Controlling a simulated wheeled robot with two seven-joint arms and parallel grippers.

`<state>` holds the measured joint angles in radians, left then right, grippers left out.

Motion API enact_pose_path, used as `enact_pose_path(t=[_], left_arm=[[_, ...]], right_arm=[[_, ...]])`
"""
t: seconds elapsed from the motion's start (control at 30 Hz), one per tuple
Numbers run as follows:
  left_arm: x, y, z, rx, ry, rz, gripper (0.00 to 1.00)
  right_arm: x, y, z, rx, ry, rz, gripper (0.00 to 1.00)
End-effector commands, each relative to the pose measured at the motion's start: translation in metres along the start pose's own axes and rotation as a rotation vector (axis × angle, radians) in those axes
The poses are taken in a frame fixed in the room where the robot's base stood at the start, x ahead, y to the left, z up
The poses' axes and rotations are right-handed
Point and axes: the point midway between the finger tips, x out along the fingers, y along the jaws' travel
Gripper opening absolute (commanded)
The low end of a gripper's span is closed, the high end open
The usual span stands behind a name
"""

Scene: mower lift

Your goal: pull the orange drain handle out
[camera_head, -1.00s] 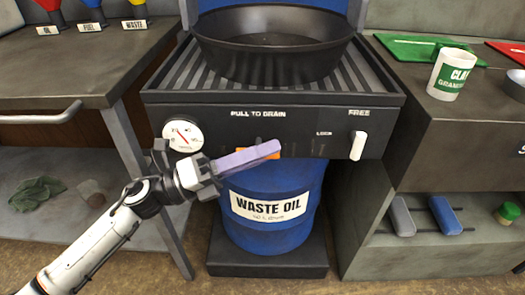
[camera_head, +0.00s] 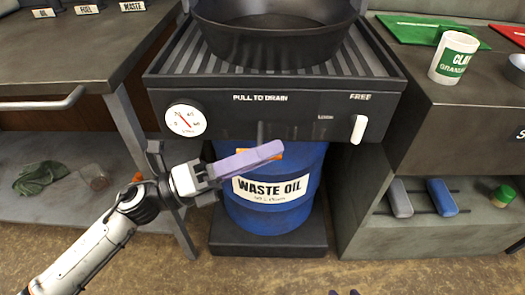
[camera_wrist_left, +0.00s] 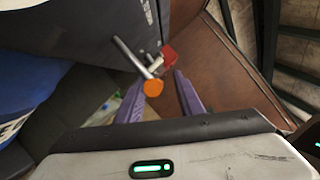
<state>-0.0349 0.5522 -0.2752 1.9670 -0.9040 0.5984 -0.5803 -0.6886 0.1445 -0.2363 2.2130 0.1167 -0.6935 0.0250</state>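The orange drain handle (camera_head: 243,150) is below the "PULL TO DRAIN" lettering in the head view, mostly hidden by a purple finger. A dark rod (camera_head: 260,132) runs between panel and handle. My right gripper (camera_head: 343,293) shows only two separated fingertips at the bottom edge.
The black panel (camera_head: 225,120) carries a dial (camera_head: 186,119) and a white lever (camera_head: 360,129) by "FREE". A blue waste oil drum (camera_head: 305,165) stands below. Benches flank the station. A red part (camera_wrist_left: 168,54) shows beyond the handle.

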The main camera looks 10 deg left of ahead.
Motion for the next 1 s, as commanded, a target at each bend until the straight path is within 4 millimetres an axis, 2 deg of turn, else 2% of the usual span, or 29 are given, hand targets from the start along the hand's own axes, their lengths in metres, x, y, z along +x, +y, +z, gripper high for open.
enact_pose_path(t=[0.27,0.37,0.7,0.83,1.0], left_arm=[[-0.004,0.002,-0.001,-0.005,-0.001,0.004,0.34],[-0.016,0.003,-0.001,-0.006,-0.001,0.007,0.34],[-0.081,0.002,-0.001,-0.004,-0.001,0.006,0.34],[-0.097,0.001,0.0,-0.003,-0.002,0.005,0.34],[-0.104,0.001,0.0,-0.001,-0.001,0.002,0.34]], right_arm=[[0.0,0.0,0.0,0.0,-0.001,-0.001,0.31],[0.001,0.0,0.001,0.0,-0.003,-0.001,0.31],[0.002,-0.001,-0.001,-0.003,-0.002,-0.004,0.31],[0.001,-0.001,-0.002,-0.003,-0.001,-0.005,0.31],[0.001,-0.001,-0.002,-0.003,0.0,-0.005,0.31]])
